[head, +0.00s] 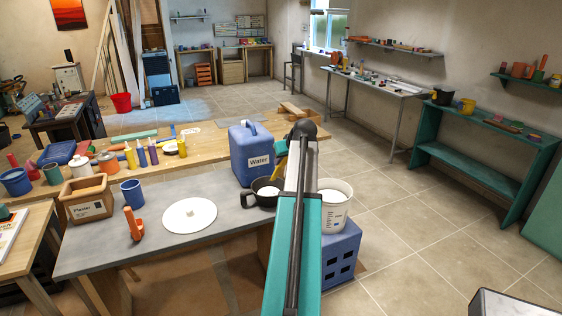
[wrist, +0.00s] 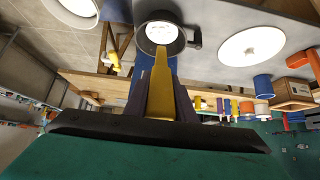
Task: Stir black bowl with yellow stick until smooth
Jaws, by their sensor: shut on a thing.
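The black bowl (head: 262,201) stands on the grey table, just left of my arm in the head view. It has a handle on one side and holds something white. In the wrist view the bowl (wrist: 146,47) is at the top middle. My gripper (wrist: 162,74) is shut on the yellow stick (wrist: 161,98), which points toward the bowl. The stick's far end overlaps the bowl's near rim in the wrist view; I cannot tell whether it touches the contents. In the head view my arm hides most of the gripper, and a bit of yellow shows above the bowl.
A blue water canister (head: 241,168) stands right behind the bowl. A white bucket (head: 335,219) on a blue crate (head: 341,255) is to the right. A white disc (head: 189,214), a blue cup (head: 132,193) and an orange clamp-like tool (head: 133,224) are on the table's left half.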

